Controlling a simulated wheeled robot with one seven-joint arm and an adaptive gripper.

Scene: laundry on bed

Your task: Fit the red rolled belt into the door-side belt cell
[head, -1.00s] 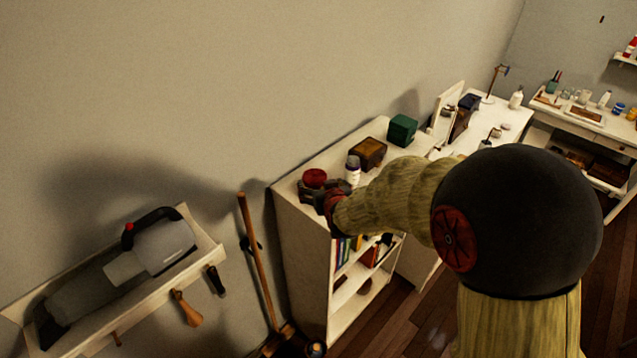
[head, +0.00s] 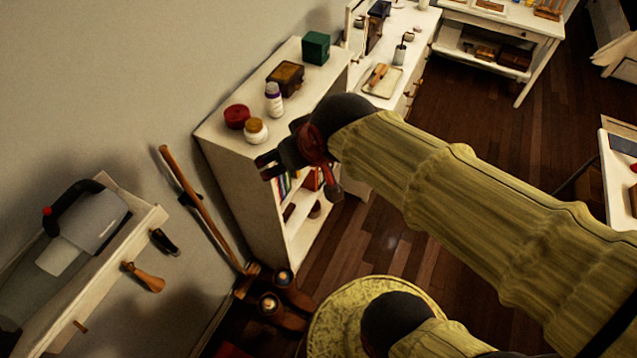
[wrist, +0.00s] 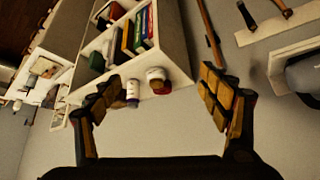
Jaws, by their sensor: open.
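The red rolled belt (head: 237,116) lies on top of the white bookcase (head: 320,78), near its left end. In the wrist view a bit of red (wrist: 162,90) shows past the white jar and is probably the belt. My gripper (head: 265,166) is in front of the bookcase's upper front edge, apart from the belt. The wrist view shows its two fingers (wrist: 163,98) spread wide with nothing between them. I cannot make out the door-side belt cell in either view.
A cream jar (head: 256,131) stands right beside the belt, with a white bottle (head: 274,100), a brown box (head: 285,78) and a green box (head: 315,47) farther along. A wall shelf (head: 110,235) holds a grey appliance at left. A wooden pole (head: 200,210) leans between.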

